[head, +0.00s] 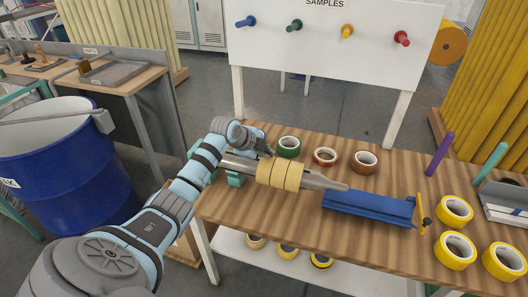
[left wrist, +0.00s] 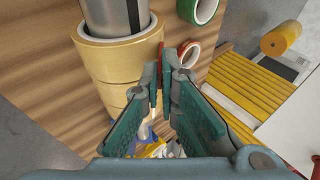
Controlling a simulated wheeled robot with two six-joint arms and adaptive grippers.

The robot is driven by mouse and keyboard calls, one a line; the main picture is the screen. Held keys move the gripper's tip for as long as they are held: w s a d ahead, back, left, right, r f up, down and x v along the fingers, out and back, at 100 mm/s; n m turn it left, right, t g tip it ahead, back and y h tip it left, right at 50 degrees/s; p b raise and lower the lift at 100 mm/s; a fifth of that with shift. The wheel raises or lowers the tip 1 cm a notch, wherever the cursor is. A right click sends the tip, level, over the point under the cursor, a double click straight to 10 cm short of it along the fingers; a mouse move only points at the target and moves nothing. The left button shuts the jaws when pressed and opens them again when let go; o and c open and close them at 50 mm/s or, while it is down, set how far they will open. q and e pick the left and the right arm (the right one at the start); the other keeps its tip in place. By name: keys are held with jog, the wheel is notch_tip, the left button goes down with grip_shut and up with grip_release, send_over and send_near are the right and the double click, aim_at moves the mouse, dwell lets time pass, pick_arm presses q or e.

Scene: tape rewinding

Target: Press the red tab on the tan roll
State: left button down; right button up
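The tan roll (head: 280,174) sits around a grey metal spindle that lies along the table. It shows as side-by-side tan bands, also at the upper left of the left wrist view (left wrist: 116,54). My left gripper (head: 268,148) is just behind the roll in the head view. In the left wrist view its fingertips (left wrist: 160,72) are together beside the roll's edge. A small red patch shows at the fingertips; I cannot tell whether it is the red tab or whether they touch it. My right gripper is in neither view.
Green (head: 289,146), red (head: 325,156) and brown (head: 364,161) rolls lie behind the spindle. A blue trough (head: 367,207) stands at its right end. Yellow rolls (head: 456,250) lie at the table's right. A sample board (head: 325,48) stands behind; a blue drum (head: 62,165) is at left.

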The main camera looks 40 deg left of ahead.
pick_arm(q)
jog(key=c, duration=2.3)
grip_release()
jog(key=o, duration=0.6)
jog(key=v, duration=1.2)
